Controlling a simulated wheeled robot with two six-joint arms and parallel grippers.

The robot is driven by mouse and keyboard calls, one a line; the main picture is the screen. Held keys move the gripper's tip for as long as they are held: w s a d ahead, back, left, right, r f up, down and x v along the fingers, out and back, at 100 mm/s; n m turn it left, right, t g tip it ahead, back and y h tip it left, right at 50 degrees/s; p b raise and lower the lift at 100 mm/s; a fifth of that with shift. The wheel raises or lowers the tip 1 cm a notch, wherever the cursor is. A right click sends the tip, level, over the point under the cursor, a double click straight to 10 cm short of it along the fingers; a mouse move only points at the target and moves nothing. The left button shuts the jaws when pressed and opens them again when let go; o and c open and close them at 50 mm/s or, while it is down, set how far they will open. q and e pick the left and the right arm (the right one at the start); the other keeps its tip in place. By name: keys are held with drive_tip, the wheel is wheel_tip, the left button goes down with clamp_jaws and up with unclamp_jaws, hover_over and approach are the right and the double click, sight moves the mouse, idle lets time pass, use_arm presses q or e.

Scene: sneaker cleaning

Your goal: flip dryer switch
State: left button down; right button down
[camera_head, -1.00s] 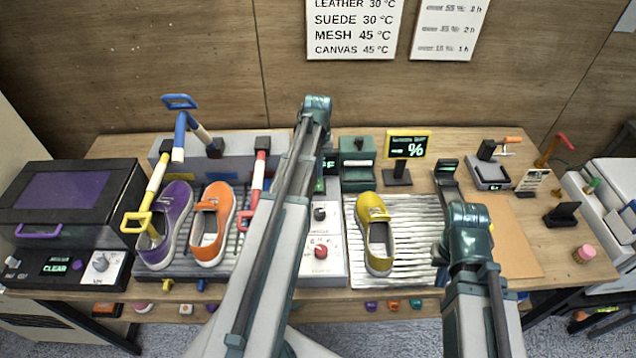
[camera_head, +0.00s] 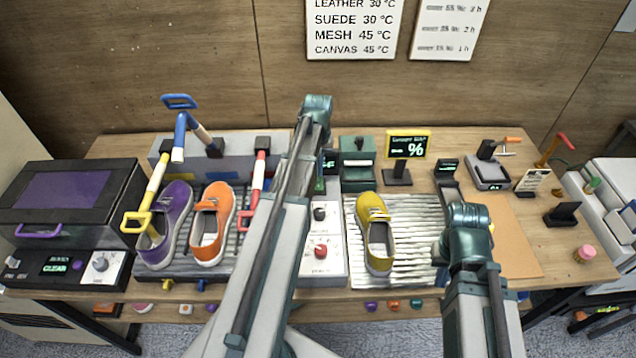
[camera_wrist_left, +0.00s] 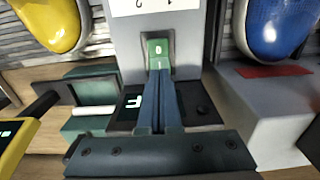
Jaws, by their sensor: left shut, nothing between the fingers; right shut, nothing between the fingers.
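The dryer switch (camera_wrist_left: 158,48) is a small green rocker marked 0 and I, set in a grey panel in the left wrist view. My left gripper (camera_wrist_left: 159,76) is shut and empty, with its fingertips at the lower edge of the switch; I cannot tell whether they touch. A small dark display (camera_wrist_left: 130,102) with green characters lies beside the fingers. My right arm shows at the right, but its gripper is not clearly visible.
A yellow shoe (camera_head: 377,258) lies on a ribbed plate (camera_head: 415,250) right of the box. Purple (camera_head: 168,222) and orange (camera_head: 220,205) shoes lie at left. A sign (camera_head: 408,144) stands behind.

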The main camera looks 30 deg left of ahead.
sight(318, 179)
use_arm(q)
drive_tip(key=shift+f+b, duration=0.95)
idle(0.4)
wheel_tip(318, 179, up, 7)
drive_tip(key=p, duration=0.7)
idle(0.5)
drive_tip(key=s+d+f+m+b, duration=0.1)
drive_tip(key=s+d+m, duration=0.2)
drive_tip(key=d, duration=0.7)
drive_tip(key=s+d+f+m+b, duration=0.1)
drive_tip(key=s+d+m, duration=0.2)
drive_tip(key=s+d, duration=0.5)
drive_tip(key=s+d+f+m+y+b, duration=0.1)
drive_tip(key=s+d+m, duration=0.3)
drive_tip(key=d, duration=0.8)
drive_tip(key=shift+s+d, duration=0.25)
drive_tip(key=shift+s, duration=0.5)
